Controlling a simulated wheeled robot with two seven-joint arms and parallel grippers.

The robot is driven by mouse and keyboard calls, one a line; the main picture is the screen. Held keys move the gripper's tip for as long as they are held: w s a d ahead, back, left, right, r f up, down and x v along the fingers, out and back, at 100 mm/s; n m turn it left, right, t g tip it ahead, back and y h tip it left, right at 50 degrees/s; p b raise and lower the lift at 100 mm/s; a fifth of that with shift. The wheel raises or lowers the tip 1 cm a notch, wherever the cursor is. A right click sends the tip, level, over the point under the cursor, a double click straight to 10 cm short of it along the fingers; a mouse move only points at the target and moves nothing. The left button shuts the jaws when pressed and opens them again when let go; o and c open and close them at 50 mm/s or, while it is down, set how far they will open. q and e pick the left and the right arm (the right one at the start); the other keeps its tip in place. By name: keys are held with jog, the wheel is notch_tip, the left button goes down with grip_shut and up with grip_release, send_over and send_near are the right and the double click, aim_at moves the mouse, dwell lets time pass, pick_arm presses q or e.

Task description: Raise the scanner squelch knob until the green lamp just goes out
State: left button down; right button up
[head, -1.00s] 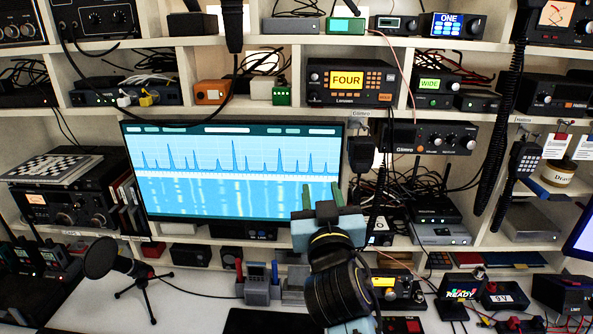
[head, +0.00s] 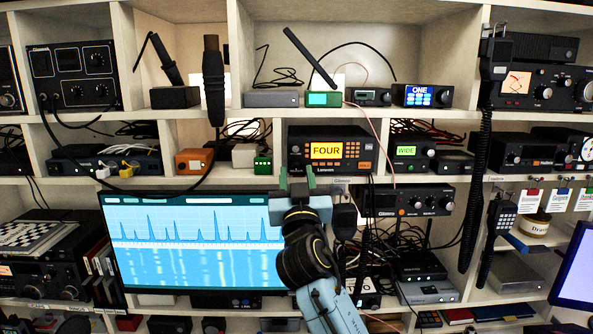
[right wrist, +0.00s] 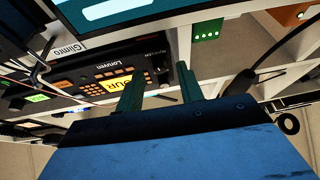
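A black radio with an orange FOUR display and a keypad (head: 351,151), likely the scanner, sits on the middle shelf above the monitor. It also shows upside down in the right wrist view (right wrist: 93,88). My right gripper (head: 298,177) is open and empty, its green fingers apart in front of the radio's lower left corner. In the right wrist view the gripper (right wrist: 160,88) has one finger overlapping the radio's face. Whether it touches is unclear. My left gripper is not in view.
The monitor (head: 185,245) stands just below. Below hang a hand microphone (head: 344,218) and a pink cable (head: 386,150) runs nearby.

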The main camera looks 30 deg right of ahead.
jog(key=shift+w+d+r, duration=0.15)
jog(key=shift+w+d, duration=0.05)
jog(key=shift+w, duration=0.15)
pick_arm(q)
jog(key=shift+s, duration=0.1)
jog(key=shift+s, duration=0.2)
pick_arm(e)
jog(key=shift+c, duration=0.3)
grip_shut()
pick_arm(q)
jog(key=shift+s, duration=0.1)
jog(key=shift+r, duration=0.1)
